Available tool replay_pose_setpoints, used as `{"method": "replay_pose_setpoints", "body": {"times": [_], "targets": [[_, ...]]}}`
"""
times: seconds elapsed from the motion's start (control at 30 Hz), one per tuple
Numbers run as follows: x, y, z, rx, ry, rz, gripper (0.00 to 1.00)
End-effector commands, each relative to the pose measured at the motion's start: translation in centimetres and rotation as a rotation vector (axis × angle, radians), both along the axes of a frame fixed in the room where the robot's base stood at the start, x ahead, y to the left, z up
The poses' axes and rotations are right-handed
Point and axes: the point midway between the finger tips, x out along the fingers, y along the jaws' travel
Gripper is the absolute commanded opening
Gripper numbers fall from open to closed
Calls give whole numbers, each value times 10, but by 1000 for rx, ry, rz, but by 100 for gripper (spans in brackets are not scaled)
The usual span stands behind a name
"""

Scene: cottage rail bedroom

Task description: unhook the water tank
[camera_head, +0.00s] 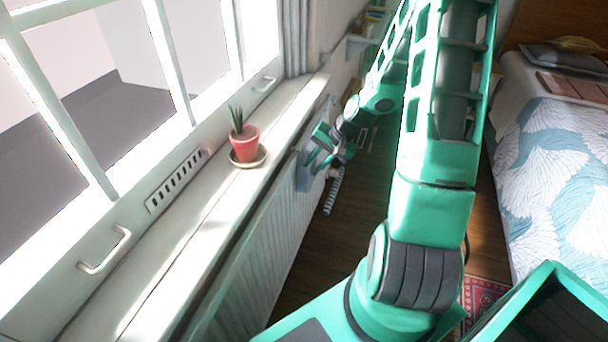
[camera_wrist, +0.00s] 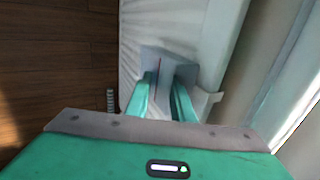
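The water tank (camera_head: 303,173) is a small blue-grey container hanging at the radiator's top edge, below the window sill. It also shows in the wrist view as a grey-blue shape (camera_wrist: 152,58) just beyond my fingertips. My gripper (camera_head: 314,160) is at the tank's upper right in the head view. In the wrist view my gripper (camera_wrist: 168,82) has its two green fingers apart, with a pale gap between them. The fingertips overlap the tank in that view; I cannot tell whether they touch it. The tank's hook is not clearly visible.
The white radiator (camera_head: 262,235) runs under the window sill (camera_head: 205,205). A potted plant (camera_head: 243,143) on a saucer stands on the sill close to my gripper. The bed (camera_head: 555,160) is at right. Wooden floor (camera_head: 318,240) lies open beside the radiator.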

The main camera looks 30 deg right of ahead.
Motion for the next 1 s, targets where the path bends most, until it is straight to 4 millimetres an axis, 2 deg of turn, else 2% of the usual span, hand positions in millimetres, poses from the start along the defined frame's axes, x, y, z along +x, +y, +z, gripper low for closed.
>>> {"method": "replay_pose_setpoints", "body": {"times": [0.1, 1.0], "targets": [[4, 6, 2, 7, -11, 10, 0], [7, 7, 23, 6, -17, 13, 1]]}}
